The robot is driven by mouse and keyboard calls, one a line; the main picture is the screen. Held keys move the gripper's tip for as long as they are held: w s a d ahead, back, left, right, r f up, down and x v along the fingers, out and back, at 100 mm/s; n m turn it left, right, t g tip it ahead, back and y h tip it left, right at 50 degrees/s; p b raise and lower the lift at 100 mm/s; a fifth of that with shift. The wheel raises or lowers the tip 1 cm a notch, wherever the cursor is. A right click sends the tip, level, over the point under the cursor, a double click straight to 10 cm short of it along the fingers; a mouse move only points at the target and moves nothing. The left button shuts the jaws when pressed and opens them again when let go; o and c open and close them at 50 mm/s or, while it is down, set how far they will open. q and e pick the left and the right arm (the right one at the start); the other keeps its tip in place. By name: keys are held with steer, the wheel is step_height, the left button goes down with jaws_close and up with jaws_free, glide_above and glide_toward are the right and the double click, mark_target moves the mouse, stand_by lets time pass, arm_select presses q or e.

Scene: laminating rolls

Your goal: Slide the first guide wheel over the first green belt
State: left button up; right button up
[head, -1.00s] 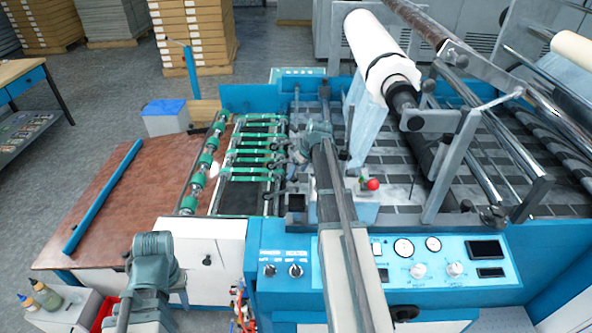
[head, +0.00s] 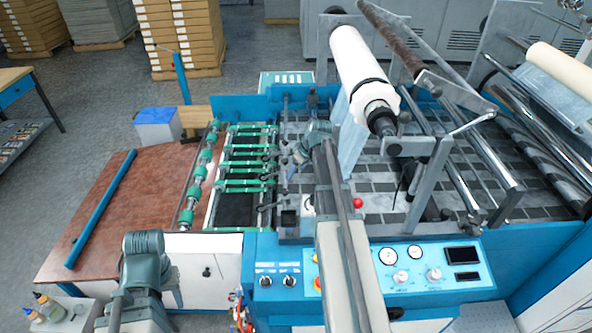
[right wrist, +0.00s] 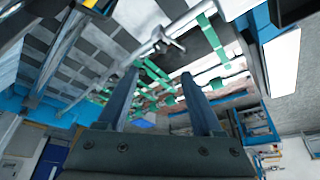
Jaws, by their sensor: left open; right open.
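Several green belts (head: 247,171) run side by side across the machine's feed end; they also show in the right wrist view (right wrist: 197,100). Small dark guide wheels on holders (head: 268,181) sit along a metal bar at the belts' right ends. One such holder on the bar (right wrist: 166,42) shows in the right wrist view, beyond my fingers. I cannot tell which wheel or belt is the first. My right gripper (right wrist: 155,78) is open and empty above the belt area, its fingers apart. My left gripper (head: 172,283) is at the lower left, away from the belts, its fingers barely visible.
A shaft with green rollers (head: 195,185) stands left of the belts, beside a brown table (head: 130,195) with a blue bar (head: 100,210). A white film roll (head: 360,65) hangs above the machine. The blue control panel (head: 410,270) is in front. A red knob (head: 357,203) stands right of my right arm.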

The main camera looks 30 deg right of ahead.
mark_target(285, 190)
steer(key=w+a+g+p, duration=0.1)
steer(key=w+g+p, duration=0.1)
steer(key=w, duration=0.4)
steer(key=shift+r+g+h, duration=0.4)
steer(key=shift+g, duration=0.3)
steer(key=shift+a+r+g+p, duration=0.1)
steer(key=shift+a+g+p, duration=0.2)
steer(key=shift+g, duration=0.1)
step_height(285, 190, down, 14)
steer(key=b, duration=1.4)
steer(key=shift+r, duration=0.1)
jaws_close()
